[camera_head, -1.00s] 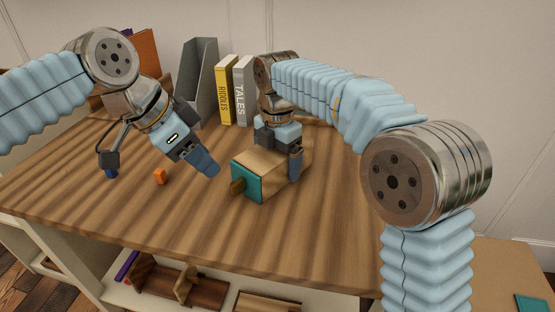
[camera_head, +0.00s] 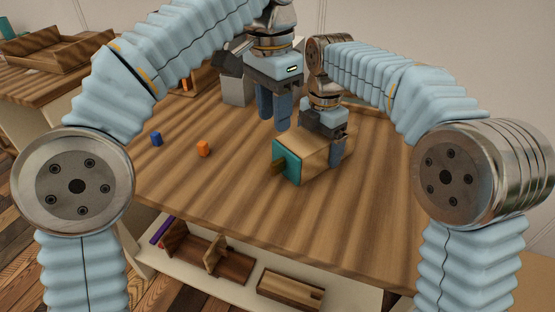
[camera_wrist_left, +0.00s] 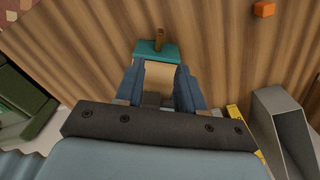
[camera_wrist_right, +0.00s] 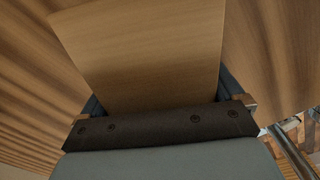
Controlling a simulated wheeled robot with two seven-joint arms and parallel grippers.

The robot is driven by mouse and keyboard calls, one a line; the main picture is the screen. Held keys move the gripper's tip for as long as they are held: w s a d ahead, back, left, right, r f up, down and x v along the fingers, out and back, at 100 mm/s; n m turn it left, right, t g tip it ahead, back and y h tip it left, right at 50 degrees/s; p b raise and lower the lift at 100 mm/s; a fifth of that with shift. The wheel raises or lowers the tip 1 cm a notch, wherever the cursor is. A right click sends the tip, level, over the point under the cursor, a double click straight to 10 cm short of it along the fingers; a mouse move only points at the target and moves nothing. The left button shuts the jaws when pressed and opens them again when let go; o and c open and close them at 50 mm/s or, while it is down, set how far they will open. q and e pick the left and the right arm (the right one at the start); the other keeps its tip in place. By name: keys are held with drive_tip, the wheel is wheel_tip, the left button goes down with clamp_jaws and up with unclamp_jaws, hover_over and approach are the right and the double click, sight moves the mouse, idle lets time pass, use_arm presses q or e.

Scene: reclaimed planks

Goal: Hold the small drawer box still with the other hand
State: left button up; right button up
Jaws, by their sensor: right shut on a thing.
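The small drawer box (camera_head: 316,160) lies on the table, with pale wood sides, a teal front (camera_head: 287,162) and a wooden knob (camera_head: 277,167). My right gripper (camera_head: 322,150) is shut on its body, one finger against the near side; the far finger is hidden. The box (camera_wrist_right: 150,45) fills the space between the fingers in the right wrist view. My left gripper (camera_head: 274,120) points down, open and empty, behind and left of the box. In the left wrist view the teal front (camera_wrist_left: 157,50) shows past the spread fingers of my left gripper (camera_wrist_left: 160,78).
An orange cube (camera_head: 203,148) and a blue cube (camera_head: 156,139) sit left of the box. A grey file holder (camera_head: 238,92) stands behind, partly hidden by my left arm. The tabletop in front of the box is clear. Wooden pieces lie on a shelf (camera_head: 200,270) below.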

sight(276, 161)
use_arm(q)
wheel_tip(276, 161, down, 12)
drive_tip(key=shift+d+r, duration=0.1)
drive_tip(key=shift+d, duration=0.05)
idle(0.3)
clamp_jaws()
